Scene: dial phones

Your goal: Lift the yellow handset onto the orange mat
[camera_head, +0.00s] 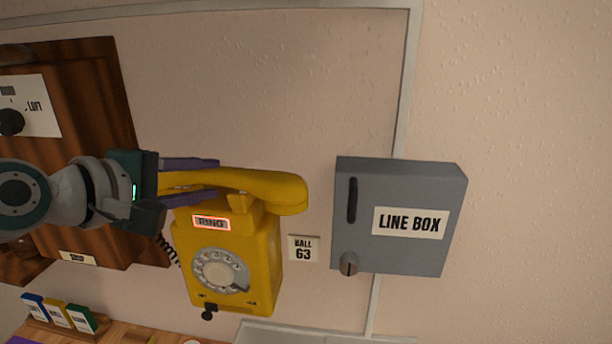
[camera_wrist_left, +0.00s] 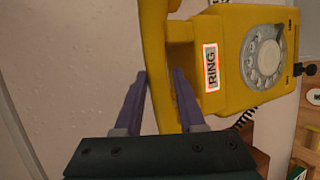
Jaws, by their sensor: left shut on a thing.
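The yellow handset (camera_head: 275,187) lies along the top side of the yellow wall phone (camera_head: 262,250) in the head view. It sits at the cradle; I cannot tell whether it still touches it. My left gripper (camera_head: 214,178) has its purple fingers on either side of the handset's left part and is shut on it. In the left wrist view the handset (camera_wrist_left: 153,35) passes between the fingers of the gripper (camera_wrist_left: 160,76), beside the phone (camera_wrist_left: 228,45) with its dial and lit RING sign. My right gripper is not in view. I see no orange mat in either view.
A wooden cabinet (camera_head: 85,75) stands behind my left arm. Small coloured boxes (camera_head: 58,313) stand at the lower left. The wall above the phone is clear.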

